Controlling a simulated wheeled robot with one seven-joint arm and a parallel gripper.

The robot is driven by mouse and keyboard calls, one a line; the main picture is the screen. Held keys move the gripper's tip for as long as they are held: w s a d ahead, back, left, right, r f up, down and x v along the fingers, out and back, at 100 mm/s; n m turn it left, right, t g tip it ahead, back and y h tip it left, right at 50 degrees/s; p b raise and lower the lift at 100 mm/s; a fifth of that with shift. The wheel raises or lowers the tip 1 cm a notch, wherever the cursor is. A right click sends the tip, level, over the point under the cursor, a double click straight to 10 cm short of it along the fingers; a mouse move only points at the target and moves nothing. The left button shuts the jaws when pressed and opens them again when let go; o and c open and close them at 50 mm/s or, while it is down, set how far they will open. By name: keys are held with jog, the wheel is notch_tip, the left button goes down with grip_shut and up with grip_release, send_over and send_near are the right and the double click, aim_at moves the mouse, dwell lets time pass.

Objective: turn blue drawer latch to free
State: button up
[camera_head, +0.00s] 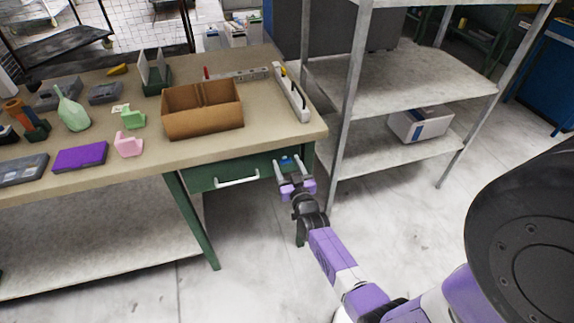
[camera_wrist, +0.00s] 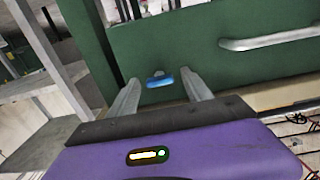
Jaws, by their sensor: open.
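The blue latch (camera_wrist: 159,79) is on the green drawer front (camera_wrist: 185,45), near its left end in the wrist view. It also shows in the head view (camera_head: 286,160), right of the drawer's pale bar handle (camera_head: 237,180). My gripper (camera_head: 290,162) is in front of the drawer's right end. In the wrist view its two fingers (camera_wrist: 163,85) are spread, with the latch appearing between their tips. The gripper is open and holds nothing. I cannot tell whether the fingers touch the latch.
On the workbench (camera_head: 250,140) stand a cardboard box (camera_head: 203,113), a power strip (camera_head: 291,92), a purple block (camera_head: 80,157) and a green bottle (camera_head: 73,113). A grey metal shelf (camera_head: 400,85) stands close to the right of the bench, with a white box (camera_head: 421,124) on it.

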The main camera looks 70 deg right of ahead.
jog(key=shift+c, duration=0.2)
grip_shut()
jog(key=shift+m+b, duration=0.3)
jog(key=m+b, duration=0.2)
jog(key=m, duration=0.1)
jog(key=shift+f+m, duration=0.15)
jog(key=shift+m, duration=0.25)
jog(key=m+b, duration=0.2)
jog(key=m, duration=0.2)
jog(key=shift+d+m, duration=0.1)
jog(key=shift+m, duration=0.2)
jog(key=m+b, duration=0.1)
jog(key=m, duration=0.3)
jog(key=shift+b, duration=0.3)
jog(key=m+b, duration=0.1)
jog(key=m, duration=0.3)
jog(key=shift+m, duration=0.6)
